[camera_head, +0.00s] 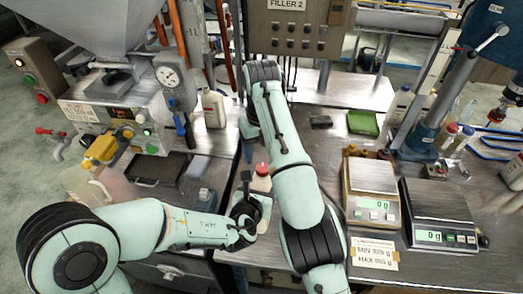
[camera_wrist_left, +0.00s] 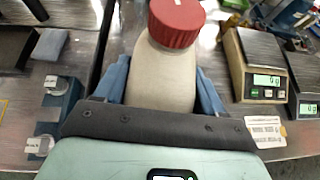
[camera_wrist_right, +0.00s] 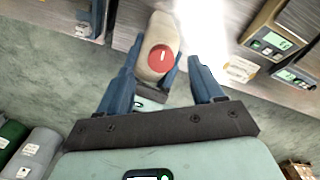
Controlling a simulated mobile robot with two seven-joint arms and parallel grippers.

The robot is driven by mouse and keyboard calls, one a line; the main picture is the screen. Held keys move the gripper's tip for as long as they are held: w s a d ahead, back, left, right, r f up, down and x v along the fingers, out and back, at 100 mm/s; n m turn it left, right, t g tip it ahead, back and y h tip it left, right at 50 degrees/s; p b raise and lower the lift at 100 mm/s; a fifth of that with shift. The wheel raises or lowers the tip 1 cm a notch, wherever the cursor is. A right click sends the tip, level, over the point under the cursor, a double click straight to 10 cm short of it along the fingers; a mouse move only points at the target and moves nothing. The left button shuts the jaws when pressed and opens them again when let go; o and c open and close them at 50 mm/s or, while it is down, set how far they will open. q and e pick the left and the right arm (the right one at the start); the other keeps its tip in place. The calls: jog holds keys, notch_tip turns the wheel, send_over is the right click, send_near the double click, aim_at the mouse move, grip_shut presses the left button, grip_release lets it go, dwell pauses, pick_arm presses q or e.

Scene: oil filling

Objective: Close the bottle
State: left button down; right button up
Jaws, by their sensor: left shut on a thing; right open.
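The bottle (camera_wrist_left: 163,75) is pale, with a red cap (camera_wrist_left: 176,20) sitting on its top; how tight the cap is I cannot tell. In the head view the bottle (camera_head: 261,184) stands left of the scales, its cap (camera_head: 262,169) up. My left gripper (camera_head: 254,207) is shut around the bottle's body, one finger on each side in the left wrist view. My right gripper (camera_wrist_right: 163,52) is open. In the right wrist view its fingers point toward the bottle, with the cap (camera_wrist_right: 161,58) between their tips and apart from them. The right gripper is not clearly visible in the head view.
Two scales, one yellowish (camera_head: 371,192) and one dark (camera_head: 436,212), stand right of the bottle, both reading 0 g. A filling machine (camera_head: 120,105) is at the left. Another white bottle (camera_head: 213,108) stands behind. A green tray (camera_head: 363,123) lies farther back.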

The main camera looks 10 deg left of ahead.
jog(key=o, duration=0.3)
jog(key=shift+w+d, duration=0.1)
